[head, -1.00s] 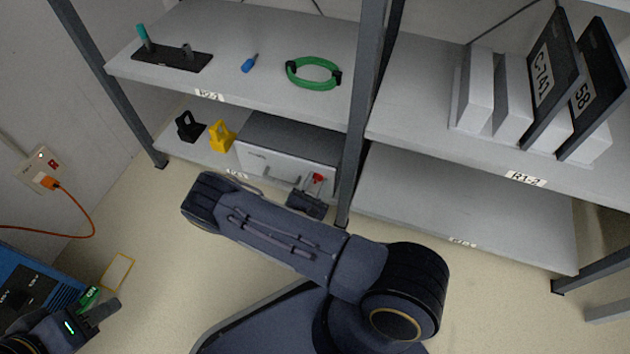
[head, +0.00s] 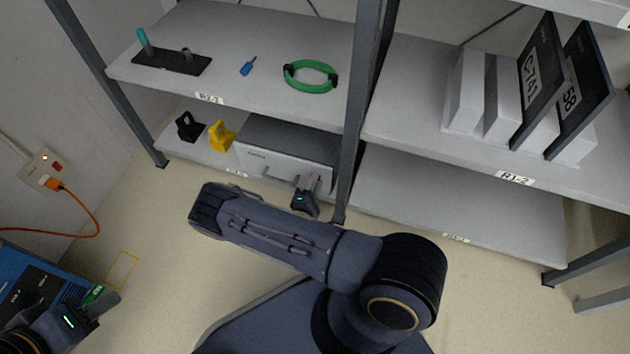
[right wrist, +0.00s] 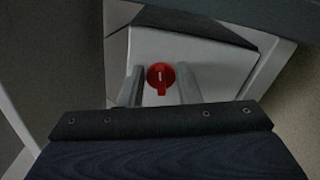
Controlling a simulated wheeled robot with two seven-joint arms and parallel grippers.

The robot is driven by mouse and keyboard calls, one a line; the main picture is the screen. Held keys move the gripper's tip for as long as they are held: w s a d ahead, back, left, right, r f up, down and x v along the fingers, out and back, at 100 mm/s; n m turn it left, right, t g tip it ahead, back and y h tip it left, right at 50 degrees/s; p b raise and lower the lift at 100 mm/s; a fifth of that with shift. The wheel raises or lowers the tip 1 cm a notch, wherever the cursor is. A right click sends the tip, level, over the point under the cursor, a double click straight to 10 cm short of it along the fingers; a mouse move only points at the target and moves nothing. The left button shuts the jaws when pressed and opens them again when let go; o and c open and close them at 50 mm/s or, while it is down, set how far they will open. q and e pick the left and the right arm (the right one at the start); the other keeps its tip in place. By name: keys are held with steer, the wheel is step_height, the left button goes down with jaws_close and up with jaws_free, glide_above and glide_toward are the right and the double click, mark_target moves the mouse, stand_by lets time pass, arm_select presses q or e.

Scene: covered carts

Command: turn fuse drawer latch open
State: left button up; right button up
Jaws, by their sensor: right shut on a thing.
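The fuse drawer is in a grey box (head: 285,160) on the lower left shelf, with a bar handle on its pale front. Its red latch (right wrist: 160,78) shows in the right wrist view as a round knob with a tab pointing down and a pale mark. My right gripper (right wrist: 159,84) has one finger on each side of the latch and is shut on it. In the head view the right gripper (head: 309,183) is at the right part of the drawer front and mostly hides the latch. My left gripper (head: 112,300) is at the lower left; its jaw opening is unclear.
A yellow bracket (head: 222,136) and a black one (head: 188,127) stand left of the box. A shelf post (head: 352,130) rises close to its right. A blue unit (head: 30,285) is by the left gripper. The lower right shelf (head: 455,205) is bare.

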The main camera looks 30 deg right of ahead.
arm_select(q)
steer(key=shift+r+p, duration=0.5)
steer(key=shift+r, duration=0.15)
arm_select(e)
steer(key=shift+f+m, duration=0.15)
steer(key=shift+m, duration=1.45)
steer(key=o, duration=1)
steer(key=shift+c, duration=0.2)
